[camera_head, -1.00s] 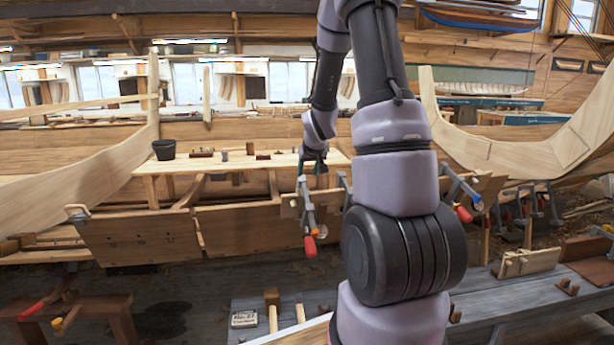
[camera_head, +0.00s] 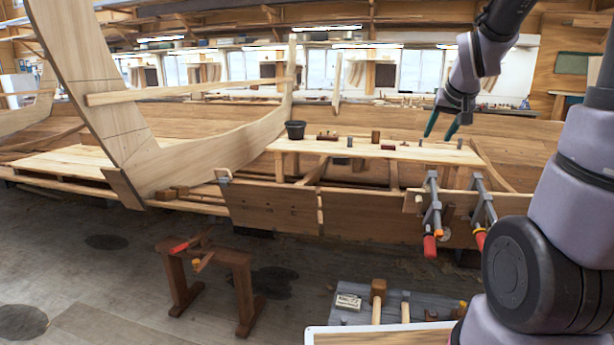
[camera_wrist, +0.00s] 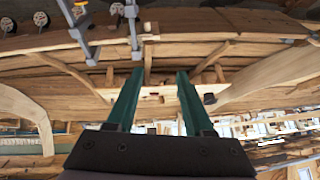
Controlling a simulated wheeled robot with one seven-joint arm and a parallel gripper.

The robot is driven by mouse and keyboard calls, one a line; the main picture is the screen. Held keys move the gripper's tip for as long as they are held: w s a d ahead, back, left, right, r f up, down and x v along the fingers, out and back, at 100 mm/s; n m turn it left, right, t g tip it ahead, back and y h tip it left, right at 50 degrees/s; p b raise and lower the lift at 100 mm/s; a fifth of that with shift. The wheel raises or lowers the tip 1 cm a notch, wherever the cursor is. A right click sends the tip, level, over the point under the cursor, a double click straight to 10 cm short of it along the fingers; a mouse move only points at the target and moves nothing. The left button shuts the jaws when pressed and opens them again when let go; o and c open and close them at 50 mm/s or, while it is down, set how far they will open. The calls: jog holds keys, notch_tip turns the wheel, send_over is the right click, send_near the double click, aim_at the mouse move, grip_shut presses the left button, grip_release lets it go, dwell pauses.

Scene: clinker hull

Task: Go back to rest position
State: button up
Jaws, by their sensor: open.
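My gripper (camera_head: 440,130) has two green fingers, parted and with nothing between them. In the head view it hangs fingers down over the right part of the wooden bench (camera_head: 440,153), beyond the clamps. In the wrist view the fingers of my gripper (camera_wrist: 158,80) stand wide apart, with the bench and hull planks seen past them. My arm is bent, its upper links at the right edge of the head view.
Small blocks and a black bucket (camera_head: 295,130) stand on the bench. Red-handled clamps (camera_head: 432,215) grip the plank in front. A brown trestle (camera_head: 205,275) stands on open floor at the lower left. A grey low bench (camera_head: 390,305) with mallets is near my base.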

jog(key=s+a+r+y, duration=0.1)
jog(key=s+a+r, duration=0.2)
jog(key=s, duration=0.7)
jog(key=s+a+r+y, duration=0.1)
jog(key=s+a+r, duration=0.3)
jog(key=s, duration=0.6)
jog(key=shift+s+a+m+g+y, duration=0.2)
jog(key=shift+a+m+g+y, duration=0.2)
jog(key=shift+a, duration=0.7)
jog(key=shift+r, duration=0.1)
